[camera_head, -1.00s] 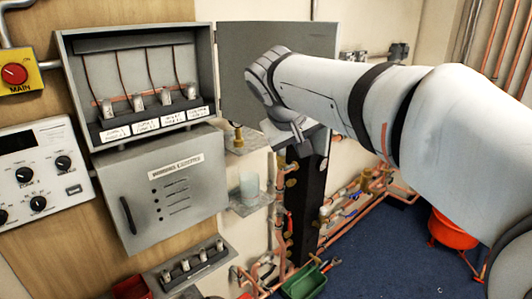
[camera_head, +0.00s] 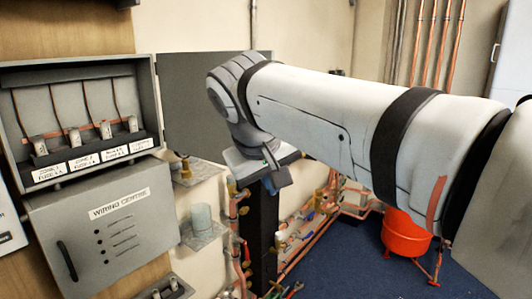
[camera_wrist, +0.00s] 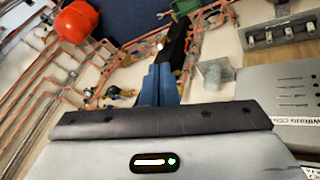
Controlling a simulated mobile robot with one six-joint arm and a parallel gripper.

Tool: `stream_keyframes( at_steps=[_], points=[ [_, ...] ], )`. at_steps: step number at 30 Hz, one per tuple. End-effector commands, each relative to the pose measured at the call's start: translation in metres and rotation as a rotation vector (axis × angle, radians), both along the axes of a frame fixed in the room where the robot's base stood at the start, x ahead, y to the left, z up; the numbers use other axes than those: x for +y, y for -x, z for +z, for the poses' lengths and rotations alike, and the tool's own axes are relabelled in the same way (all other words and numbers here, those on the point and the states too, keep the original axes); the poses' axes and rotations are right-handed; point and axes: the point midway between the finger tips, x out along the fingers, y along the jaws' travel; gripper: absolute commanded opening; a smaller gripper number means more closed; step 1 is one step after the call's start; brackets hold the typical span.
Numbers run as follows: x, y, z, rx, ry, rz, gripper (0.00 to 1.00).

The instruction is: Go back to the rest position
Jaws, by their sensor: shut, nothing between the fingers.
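My gripper (camera_head: 278,182) hangs at the end of my arm, in front of the black upright post (camera_head: 262,215) in the head view. Its blue fingers (camera_wrist: 158,85) are together in the wrist view, with nothing between them. In the head view they are free in the air, left of my forearm. My arm reaches in from the right side of the head view and hides part of the back wall.
The open fuse box (camera_head: 155,110) and the wiring centre cabinet (camera_head: 95,235) are on the left. Copper pipes (camera_head: 310,235) run low along the wall. A clear cup (camera_head: 202,218) sits on a small shelf.

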Motion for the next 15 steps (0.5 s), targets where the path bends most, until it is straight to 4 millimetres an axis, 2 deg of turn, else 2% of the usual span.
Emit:
stream_keyframes(
  at_steps=[1, 6, 9, 12, 15],
  points=[
    [-0.028, 0.007, -0.024, 0.035, -0.020, -0.040, 0.00],
    [-0.095, 0.043, -0.103, 0.131, -0.124, -0.151, 0.00],
    [-0.124, 0.071, -0.147, 0.165, -0.195, -0.228, 0.00],
    [-0.143, 0.098, -0.184, 0.184, -0.256, -0.300, 0.00],
    [-0.154, 0.117, -0.209, 0.193, -0.302, -0.354, 0.00]
  ],
)
